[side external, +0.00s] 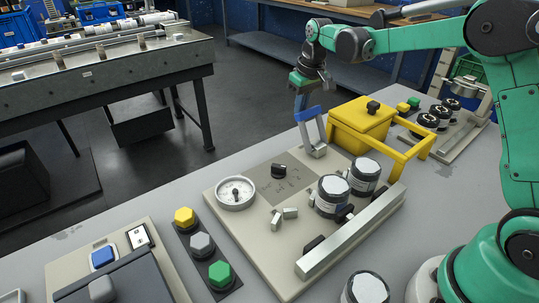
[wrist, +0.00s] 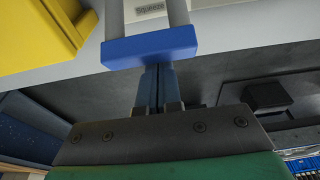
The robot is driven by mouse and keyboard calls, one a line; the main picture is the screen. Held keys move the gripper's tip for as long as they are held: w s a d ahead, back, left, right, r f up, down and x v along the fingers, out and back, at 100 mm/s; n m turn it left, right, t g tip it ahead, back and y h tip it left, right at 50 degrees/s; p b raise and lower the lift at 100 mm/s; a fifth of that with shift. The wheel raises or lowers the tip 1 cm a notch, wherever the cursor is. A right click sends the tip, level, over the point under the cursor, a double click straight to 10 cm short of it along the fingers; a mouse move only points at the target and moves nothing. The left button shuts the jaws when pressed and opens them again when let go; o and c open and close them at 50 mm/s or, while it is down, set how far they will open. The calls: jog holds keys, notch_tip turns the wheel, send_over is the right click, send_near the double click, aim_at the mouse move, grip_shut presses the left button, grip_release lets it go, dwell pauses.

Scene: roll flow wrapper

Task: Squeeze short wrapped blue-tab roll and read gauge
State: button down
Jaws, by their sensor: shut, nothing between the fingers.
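My gripper (side external: 300,101) is shut and empty, at the blue crossbar (side external: 308,113) of an upright grey lever. In the wrist view, the shut fingertips (wrist: 158,70) meet the edge of the blue bar (wrist: 150,46); I cannot tell if they touch it. A label reading "Squeeze" (wrist: 150,10) shows beyond the bar. A round white dial gauge (side external: 236,191) sits on the beige plate; its reading is too small to tell. Two dark rolls with white tops, a nearer one (side external: 329,202) and a farther one (side external: 364,177), stand on the plate. I cannot make out a blue tab on either.
A yellow box with a yellow handle frame (side external: 362,122) stands right of the lever. A metal rail (side external: 350,232) runs along the plate's front. Another roll (side external: 367,289) stands at the bottom edge. Yellow, grey and green hexagonal buttons (side external: 201,245) line the left. A black knob (side external: 279,171) sits near the gauge.

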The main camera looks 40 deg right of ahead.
aim_at(310, 114)
jog(key=shift+s, duration=0.1)
jog(key=shift+s+r+t, duration=0.25)
jog(key=shift+s+t, duration=0.25)
jog(key=shift+t, duration=0.1)
jog(key=shift+s+r+t, duration=0.25)
jog(key=shift+s+t, duration=0.25)
jog(key=shift+t, duration=0.1)
jog(key=s+t, duration=0.3)
jog(key=shift+s+r+t, duration=0.1)
jog(key=shift+r+t, duration=0.2)
jog(key=shift+r, duration=0.05)
jog(key=shift+s+f+t, duration=0.15)
jog(key=shift+s+t, duration=0.6)
jog(key=shift+s, duration=0.2)
jog(key=shift+s+f+t, duration=0.1)
jog(key=shift+s+t, duration=0.65)
jog(key=shift+s, duration=0.3)
